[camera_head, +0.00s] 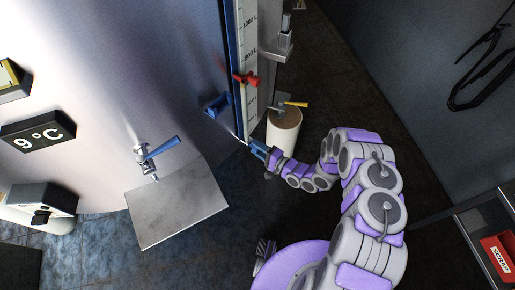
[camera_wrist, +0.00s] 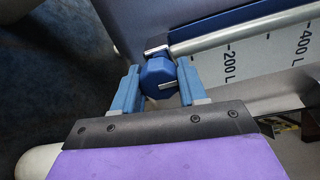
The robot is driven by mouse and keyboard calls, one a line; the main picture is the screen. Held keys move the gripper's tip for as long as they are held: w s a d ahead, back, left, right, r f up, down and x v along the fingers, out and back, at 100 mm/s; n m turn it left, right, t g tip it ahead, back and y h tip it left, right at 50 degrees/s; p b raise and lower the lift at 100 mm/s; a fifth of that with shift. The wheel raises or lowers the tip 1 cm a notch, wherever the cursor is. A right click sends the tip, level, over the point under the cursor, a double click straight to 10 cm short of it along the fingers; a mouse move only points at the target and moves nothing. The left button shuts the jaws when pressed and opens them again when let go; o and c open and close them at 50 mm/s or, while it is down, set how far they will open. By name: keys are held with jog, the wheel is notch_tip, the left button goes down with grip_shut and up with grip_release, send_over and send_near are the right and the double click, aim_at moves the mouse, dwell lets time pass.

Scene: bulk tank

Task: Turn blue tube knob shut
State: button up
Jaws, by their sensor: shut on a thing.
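The blue tube knob (camera_wrist: 158,76) sits between the two blue fingers of my gripper (camera_wrist: 157,68) in the wrist view. It is faceted, with a pale mark on its face, at the end of the clear tube (camera_wrist: 240,30). My gripper is shut on the knob, one finger on each side. In the head view my gripper (camera_head: 258,149) is at the lower end of the tube's white litre scale (camera_head: 247,45). The knob cannot be made out there among the blue fingers.
A blue fitting (camera_head: 217,105) and a red clip (camera_head: 247,79) are near the scale. A pale cylinder (camera_head: 284,126) stands close behind my gripper. A blue-handled tap (camera_head: 150,152) is on the tank, above a metal plate (camera_head: 176,203).

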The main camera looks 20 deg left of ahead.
jog(key=shift+w+d+f, duration=0.15)
jog(key=shift+d, duration=0.05)
jog(key=o, duration=0.9)
jog(key=shift+w+f, duration=0.1)
jog(key=shift+o, duration=0.8)
jog(key=p+v, duration=0.2)
jog(key=v, duration=1.5)
jog(key=shift+s+d, duration=0.2)
